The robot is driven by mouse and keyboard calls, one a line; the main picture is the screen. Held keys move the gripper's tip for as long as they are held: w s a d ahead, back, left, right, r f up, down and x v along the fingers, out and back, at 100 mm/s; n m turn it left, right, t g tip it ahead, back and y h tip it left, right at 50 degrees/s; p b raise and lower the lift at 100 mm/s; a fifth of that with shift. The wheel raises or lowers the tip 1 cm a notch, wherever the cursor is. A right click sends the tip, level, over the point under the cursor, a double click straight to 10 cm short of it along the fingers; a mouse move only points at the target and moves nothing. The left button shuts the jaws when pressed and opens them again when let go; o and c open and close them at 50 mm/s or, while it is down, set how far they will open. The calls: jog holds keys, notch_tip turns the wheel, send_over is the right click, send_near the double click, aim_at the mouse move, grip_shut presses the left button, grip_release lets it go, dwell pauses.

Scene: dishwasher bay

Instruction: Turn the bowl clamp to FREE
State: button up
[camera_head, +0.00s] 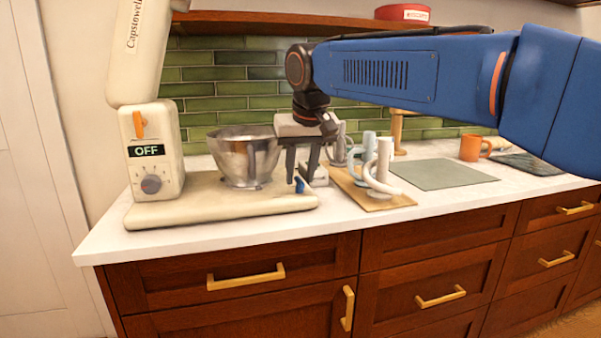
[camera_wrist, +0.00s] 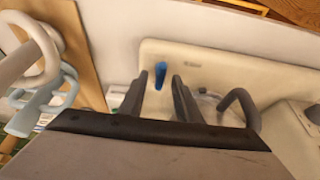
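The bowl clamp's blue lever (camera_head: 299,185) is at the right end of the cream mixer base (camera_head: 220,207). In the wrist view the lever (camera_wrist: 160,75) stands upright in the picture, with a small unreadable mark to its right. The metal bowl (camera_head: 226,158) sits on the base to the left of my gripper. My gripper (camera_head: 300,178) points down over the base's right end. Its two fingers are apart, and in the wrist view the lever shows between and just beyond the fingertips (camera_wrist: 158,82). I cannot tell whether a finger touches it.
The mixer column (camera_head: 148,120) reads OFF, and its head is tilted up. A grey-green mat (camera_head: 440,174) and an orange mug (camera_head: 470,148) are farther right.

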jog(key=shift+c, duration=0.5)
grip_shut()
jog(key=shift+d+n, duration=0.1)
jog(key=shift+n, duration=0.3)
jog(key=n+y, duration=0.1)
jog(key=n, duration=0.1)
jog(key=shift+w+d+n, duration=0.1)
jog(key=shift+d+n, duration=0.05)
jog(key=shift+n, duration=0.25)
jog(key=n+g+y, duration=0.1)
jog(key=n, duration=0.2)
jog(key=shift+w+n, duration=0.15)
jog(key=shift+n, duration=0.15)
jog(key=n+g, duration=0.1)
jog(key=n, duration=0.1)
jog(key=n+g+y, duration=0.1)
jog(key=n, duration=0.2)
jog(key=shift+w+d+n, duration=0.15)
jog(key=shift+w+n, duration=0.05)
jog(key=shift+n, duration=0.1)
jog(key=n+g, duration=0.2)
jog(key=n, duration=0.3)
jog(key=shift+w, duration=0.2)
